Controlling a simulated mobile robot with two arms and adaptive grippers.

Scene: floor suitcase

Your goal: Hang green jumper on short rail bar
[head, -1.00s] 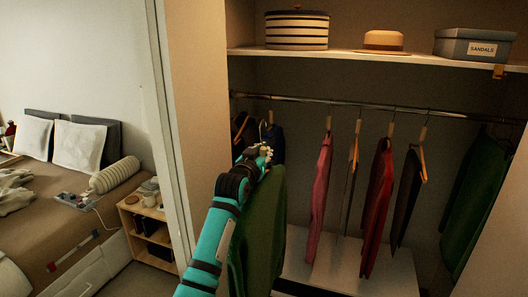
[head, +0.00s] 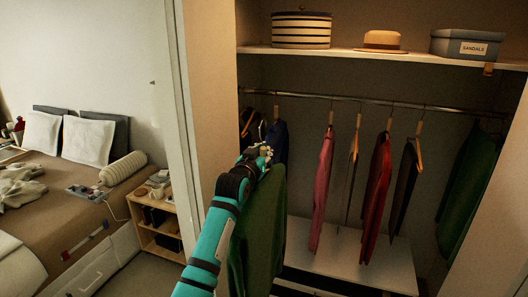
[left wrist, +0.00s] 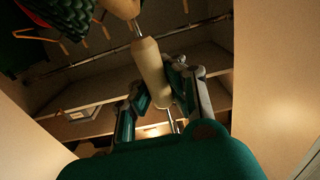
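The green jumper (head: 258,235) hangs below my left gripper (head: 258,154), in front of the open wardrobe. In the left wrist view, my left gripper (left wrist: 162,98) has its fingers on both sides of a pale sleeve (left wrist: 151,72) on the hanger's metal stem, and looks shut on it. The jumper (left wrist: 160,162) fills the bottom of that view. A metal rail bar (head: 345,98) crosses the wardrobe behind and above the gripper; the hanger is apart from it. The hanger's hook is unclear in the head view. My right gripper is not in view.
Several garments hang on the rail, including a pink one (head: 321,190), a red one (head: 377,195) and another green one (head: 468,185) at the right. A shelf (head: 350,55) above holds a striped box, a hat and a sandals box. The wardrobe's side panel (head: 212,110) stands left.

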